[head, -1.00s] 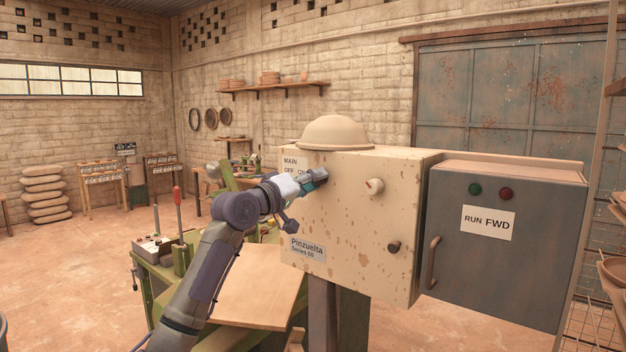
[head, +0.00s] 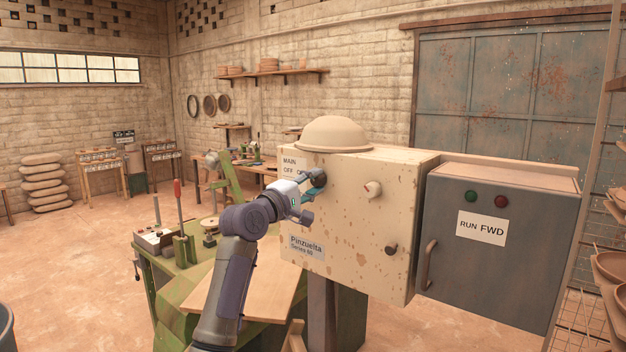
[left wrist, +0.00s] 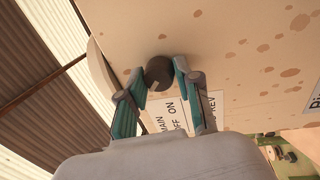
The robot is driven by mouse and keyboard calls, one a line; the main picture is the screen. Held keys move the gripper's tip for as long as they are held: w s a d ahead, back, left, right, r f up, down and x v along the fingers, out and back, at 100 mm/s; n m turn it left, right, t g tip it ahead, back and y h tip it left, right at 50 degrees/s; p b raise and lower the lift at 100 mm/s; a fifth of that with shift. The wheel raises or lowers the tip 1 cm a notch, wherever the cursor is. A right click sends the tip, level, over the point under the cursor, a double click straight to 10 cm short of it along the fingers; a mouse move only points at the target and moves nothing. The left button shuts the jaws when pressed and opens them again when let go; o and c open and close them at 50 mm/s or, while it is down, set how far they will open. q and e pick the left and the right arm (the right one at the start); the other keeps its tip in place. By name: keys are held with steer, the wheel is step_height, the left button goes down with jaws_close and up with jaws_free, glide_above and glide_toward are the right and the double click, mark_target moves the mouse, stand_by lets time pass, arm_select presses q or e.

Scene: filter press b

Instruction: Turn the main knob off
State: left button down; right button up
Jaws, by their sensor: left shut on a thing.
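The main knob (head: 318,177) is dark and round, on the upper left of the cream machine box's front, beside the MAIN label (head: 289,162). My left gripper (head: 311,187) is at this knob, its teal fingers partly hidden by its own wrist. In the left wrist view, the knob (left wrist: 158,73) sits between the two fingertips and my left gripper (left wrist: 159,68) is shut on it. The label with MAIN, OFF, ON and REV (left wrist: 170,115) is partly covered by the fingers. The knob's pointing direction cannot be told. My right gripper is not in view.
A green bench (head: 170,285) stands at lower left.

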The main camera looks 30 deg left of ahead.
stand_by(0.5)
arm_select(q)
steer(key=c, duration=0.8)
jaws_free()
steer(key=shift+s, duration=0.15)
steer(key=s, duration=0.3)
steer(key=s+f, duration=0.1)
steer(key=s, duration=0.3)
steer(key=s+a, duration=0.1)
steer(key=s, duration=0.3)
steer(key=shift+s+f, duration=0.25)
steer(key=shift+f, duration=0.15)
steer(key=shift+f, duration=0.1)
